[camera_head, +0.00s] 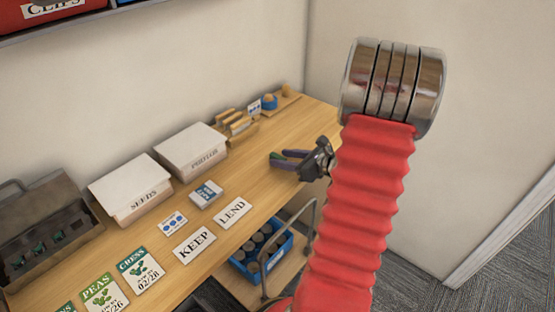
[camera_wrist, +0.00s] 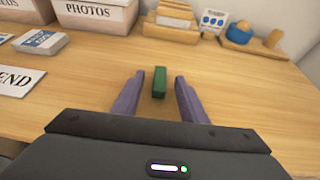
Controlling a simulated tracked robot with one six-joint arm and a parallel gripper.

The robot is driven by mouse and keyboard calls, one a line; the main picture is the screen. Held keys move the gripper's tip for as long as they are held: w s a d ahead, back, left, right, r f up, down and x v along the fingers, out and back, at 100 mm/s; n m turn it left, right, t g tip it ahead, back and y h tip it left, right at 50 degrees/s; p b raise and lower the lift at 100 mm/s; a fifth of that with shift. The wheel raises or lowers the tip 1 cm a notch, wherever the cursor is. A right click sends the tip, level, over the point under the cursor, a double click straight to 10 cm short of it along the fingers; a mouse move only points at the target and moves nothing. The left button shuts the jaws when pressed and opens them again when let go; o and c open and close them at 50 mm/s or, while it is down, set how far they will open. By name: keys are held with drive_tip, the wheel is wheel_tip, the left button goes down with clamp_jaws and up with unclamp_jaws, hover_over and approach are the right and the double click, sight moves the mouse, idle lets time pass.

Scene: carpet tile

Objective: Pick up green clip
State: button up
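The green clip (camera_wrist: 159,82) is a small dark green block on the wooden table. In the wrist view it shows between the two purple fingers of my gripper (camera_wrist: 158,77), with a visible gap on each side. My gripper is open and holds nothing. In the head view my gripper (camera_head: 275,158) is low over the right part of the table, pointing left, and a bit of green shows at its fingertips. How high the fingers are above the table is hard to tell.
Beyond the clip stand a wooden holder (camera_wrist: 171,30) and a tray with a blue roll (camera_wrist: 239,33). The PHOTOS box (camera_head: 192,150) and SEEDS box (camera_head: 131,190) line the wall. LEND (camera_head: 233,212) and KEEP (camera_head: 194,245) cards lie nearer. Table around the clip is clear.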

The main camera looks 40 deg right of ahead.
clamp_jaws()
idle(0.4)
drive_tip(key=shift+r, duration=0.1)
wheel_tip(320, 180, up, 10)
idle(0.8)
idle(0.4)
